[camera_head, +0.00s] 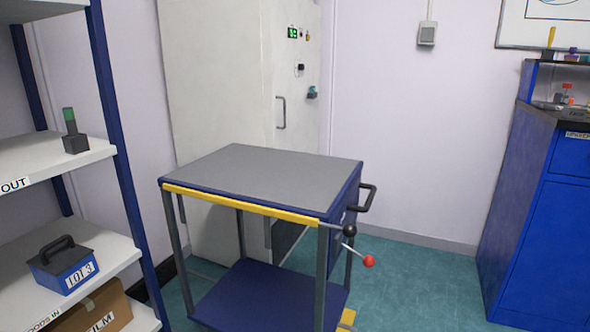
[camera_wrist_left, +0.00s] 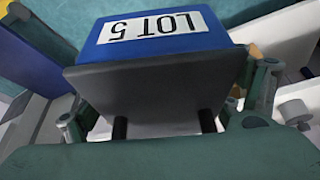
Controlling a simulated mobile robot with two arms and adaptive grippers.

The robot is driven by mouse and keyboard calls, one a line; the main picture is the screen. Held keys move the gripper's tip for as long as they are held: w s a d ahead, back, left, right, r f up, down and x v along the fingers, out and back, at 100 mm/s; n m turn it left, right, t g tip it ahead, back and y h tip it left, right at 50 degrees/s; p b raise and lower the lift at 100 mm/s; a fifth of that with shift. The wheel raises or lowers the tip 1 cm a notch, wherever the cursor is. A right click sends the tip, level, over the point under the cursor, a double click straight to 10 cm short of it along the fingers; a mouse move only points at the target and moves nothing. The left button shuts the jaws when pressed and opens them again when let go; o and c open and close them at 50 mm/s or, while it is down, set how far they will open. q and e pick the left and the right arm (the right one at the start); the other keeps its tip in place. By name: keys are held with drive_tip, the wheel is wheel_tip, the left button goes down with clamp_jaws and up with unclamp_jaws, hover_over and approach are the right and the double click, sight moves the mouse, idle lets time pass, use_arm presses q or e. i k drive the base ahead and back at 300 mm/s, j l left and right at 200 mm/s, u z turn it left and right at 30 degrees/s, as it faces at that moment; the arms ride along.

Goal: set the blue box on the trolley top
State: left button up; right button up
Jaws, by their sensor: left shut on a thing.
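A blue box (camera_wrist_left: 155,42) with a dark lid and a white "LOT 5" label fills the upper middle of the left wrist view. Its label looks upside down there. My left gripper (camera_wrist_left: 165,128) is shut on this box at the lid's handle side; the handle is mostly hidden. The trolley top (camera_head: 262,177), a flat grey surface with a yellow front edge, stands bare in the middle of the head view. Neither the held box nor either gripper shows in the head view.
A green-topped dark object (camera_head: 74,132) stands on the shelf above. A red-knobbed lever (camera_head: 369,262) and black handle stick out at the trolley's right. Blue cabinets stand far right.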

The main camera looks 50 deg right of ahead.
sight(289, 171)
drive_tip(key=z, duration=1.55)
